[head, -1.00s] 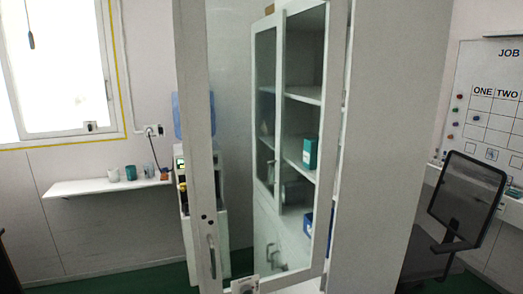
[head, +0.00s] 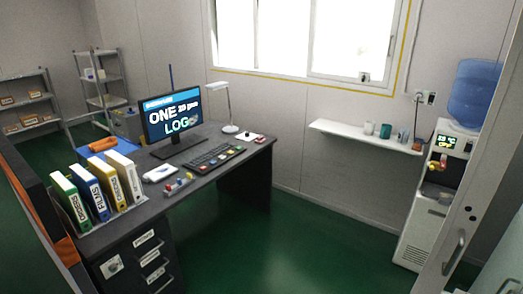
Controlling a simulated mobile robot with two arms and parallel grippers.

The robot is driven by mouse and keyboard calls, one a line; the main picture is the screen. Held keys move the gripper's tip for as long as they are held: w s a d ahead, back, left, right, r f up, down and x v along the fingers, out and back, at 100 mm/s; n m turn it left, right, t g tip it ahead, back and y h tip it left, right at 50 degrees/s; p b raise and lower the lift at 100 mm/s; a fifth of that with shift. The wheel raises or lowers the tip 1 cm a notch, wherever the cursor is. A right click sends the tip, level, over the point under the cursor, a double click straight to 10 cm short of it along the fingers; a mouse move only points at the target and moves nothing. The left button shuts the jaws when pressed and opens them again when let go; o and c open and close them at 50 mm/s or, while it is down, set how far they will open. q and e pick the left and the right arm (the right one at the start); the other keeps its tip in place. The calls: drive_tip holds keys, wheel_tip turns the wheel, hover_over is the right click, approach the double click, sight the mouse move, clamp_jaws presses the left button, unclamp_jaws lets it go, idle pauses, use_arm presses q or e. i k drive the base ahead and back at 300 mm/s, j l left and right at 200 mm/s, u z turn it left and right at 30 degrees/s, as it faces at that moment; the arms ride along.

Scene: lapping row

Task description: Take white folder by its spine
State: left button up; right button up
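The white folder (head: 125,177) stands upright at the right end of a row of folders on the dark desk, in the head view. Its spine faces toward me and carries a label too small to read surely. To its left stand a yellow folder (head: 103,185), a blue folder (head: 88,192) and a green folder (head: 70,201), close together. They sit in a low grey holder or tray (head: 118,218). Neither of my grippers shows in the head view.
The desk (head: 205,175) also bears a monitor (head: 172,115), a keyboard (head: 214,158), a lamp (head: 216,100) and a white phone-like device (head: 160,172). A dark panel (head: 28,190) edges the desk at left. Green floor (head: 300,235) is clear up to the water dispenser (head: 428,210).

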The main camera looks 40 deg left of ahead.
sight(125, 168)
drive_tip(key=u, duration=2.35)
drive_tip(key=i+l+u, duration=0.3)
drive_tip(key=i+l, duration=0.5)
drive_tip(key=l, duration=0.1)
